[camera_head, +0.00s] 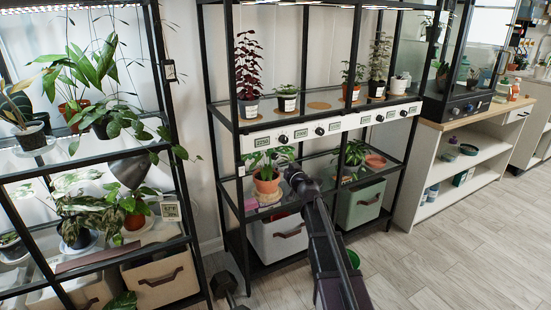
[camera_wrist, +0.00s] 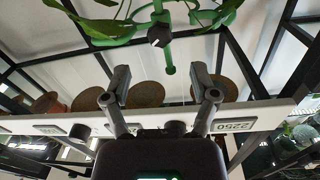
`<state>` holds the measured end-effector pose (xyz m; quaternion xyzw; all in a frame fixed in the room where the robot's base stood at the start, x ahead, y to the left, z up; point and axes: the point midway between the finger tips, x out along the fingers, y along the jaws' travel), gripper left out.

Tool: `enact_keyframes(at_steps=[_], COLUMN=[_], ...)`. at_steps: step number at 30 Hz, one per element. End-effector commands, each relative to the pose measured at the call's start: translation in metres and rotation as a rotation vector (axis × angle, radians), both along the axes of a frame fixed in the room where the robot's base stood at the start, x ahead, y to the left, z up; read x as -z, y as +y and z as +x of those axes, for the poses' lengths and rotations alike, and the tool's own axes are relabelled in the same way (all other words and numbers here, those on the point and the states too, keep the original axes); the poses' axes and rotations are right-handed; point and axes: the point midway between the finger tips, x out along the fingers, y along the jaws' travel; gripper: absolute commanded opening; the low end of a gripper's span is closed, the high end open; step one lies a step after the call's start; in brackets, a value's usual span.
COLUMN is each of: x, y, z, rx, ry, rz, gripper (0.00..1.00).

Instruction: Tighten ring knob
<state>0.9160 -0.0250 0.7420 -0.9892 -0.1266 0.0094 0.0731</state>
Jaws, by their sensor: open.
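In the wrist view a dark faceted knob (camera_wrist: 159,37) sits on a green upright rod, beside a green ring (camera_wrist: 115,30) that curves among leaves. My gripper (camera_wrist: 160,86) is open and empty, its two fingers apart below the knob in the picture and not touching it. In the head view my gripper (camera_head: 293,173) is at the lower shelf of the middle rack, just right of a plant in a terracotta pot (camera_head: 266,186). The ring and knob are too small to make out there.
A white rail (camera_head: 335,126) with displays and dark knobs runs along the shelf above; it crosses the wrist view (camera_wrist: 125,122) behind my fingers. Black rack posts stand close by. A white bin (camera_head: 272,240) and green bin (camera_head: 362,205) sit below. The floor (camera_head: 450,260) is clear at right.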

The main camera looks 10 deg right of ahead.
Motion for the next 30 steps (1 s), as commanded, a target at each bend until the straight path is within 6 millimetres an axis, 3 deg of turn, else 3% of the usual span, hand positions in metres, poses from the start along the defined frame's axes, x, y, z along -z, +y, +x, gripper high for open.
enact_keyframes(at_steps=[3, 12, 18, 29, 30], x=[0.000, 0.000, 0.000, 0.000, 0.000], y=[0.005, 0.015, 0.018, 0.018, 0.018], z=[0.022, 0.059, 0.069, 0.070, 0.070], rx=[-0.001, 0.000, 0.000, 0.000, 0.000], ry=[0.000, 0.000, 0.000, 0.000, 0.000], rz=[0.000, 0.000, 0.000, 0.000, 0.000], gripper=[0.76, 0.76, 0.76, 0.76, 0.64])
